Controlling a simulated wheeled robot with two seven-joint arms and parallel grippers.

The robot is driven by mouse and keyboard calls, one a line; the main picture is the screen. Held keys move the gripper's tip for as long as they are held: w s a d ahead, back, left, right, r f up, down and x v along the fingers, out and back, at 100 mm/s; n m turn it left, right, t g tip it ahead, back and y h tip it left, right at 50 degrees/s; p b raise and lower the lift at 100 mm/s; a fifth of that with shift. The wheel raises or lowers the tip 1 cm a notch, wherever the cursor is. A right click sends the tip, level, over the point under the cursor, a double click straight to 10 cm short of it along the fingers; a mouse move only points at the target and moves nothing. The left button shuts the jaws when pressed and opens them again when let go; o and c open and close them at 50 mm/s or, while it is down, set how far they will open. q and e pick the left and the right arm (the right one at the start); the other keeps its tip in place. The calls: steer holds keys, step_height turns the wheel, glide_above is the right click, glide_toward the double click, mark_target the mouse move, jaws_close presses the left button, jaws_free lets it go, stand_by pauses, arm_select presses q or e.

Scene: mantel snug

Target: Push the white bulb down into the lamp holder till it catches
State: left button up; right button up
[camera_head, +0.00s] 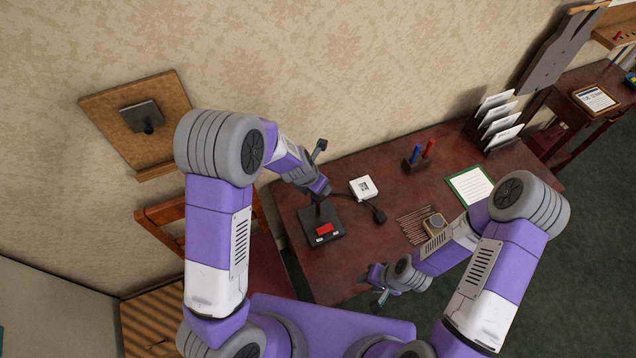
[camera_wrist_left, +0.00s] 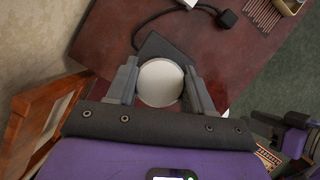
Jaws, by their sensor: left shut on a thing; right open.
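The white bulb (camera_wrist_left: 161,83) sits between the two fingers of my left gripper (camera_head: 319,193), which is shut on it. In the head view the bulb is hidden by my gripper. The lamp holder's dark square base (camera_head: 334,238) stands on the table under my left gripper, with a red part (camera_head: 324,229) on its front. In the left wrist view the base (camera_wrist_left: 153,45) shows partly behind the bulb. The socket is hidden, so I cannot tell whether the bulb touches it. My right gripper (camera_head: 379,299) is open and empty near the table's front edge.
A white box (camera_head: 363,187) stands right of the holder, with a dark plug (camera_head: 379,216) on a cable. Thin brown sticks (camera_head: 412,224), a small tin (camera_head: 434,222), a pen block (camera_head: 414,163) and a green-edged sheet (camera_head: 470,186) lie further right. A wooden chair (camera_head: 160,217) is at left.

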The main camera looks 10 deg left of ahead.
arm_select(q)
steer(key=shift+f+b, duration=0.3)
steer(key=shift+f, duration=0.25)
stand_by(0.6)
steer(key=o, duration=1.1)
steer(key=shift+o, duration=0.2)
steer(key=p+v, duration=0.2)
steer(key=v, duration=0.5)
steer(key=shift+r+p, duration=0.2)
steer(key=shift+p, duration=0.1)
steer(key=shift+s+a, duration=0.1)
steer(key=shift+s, duration=0.05)
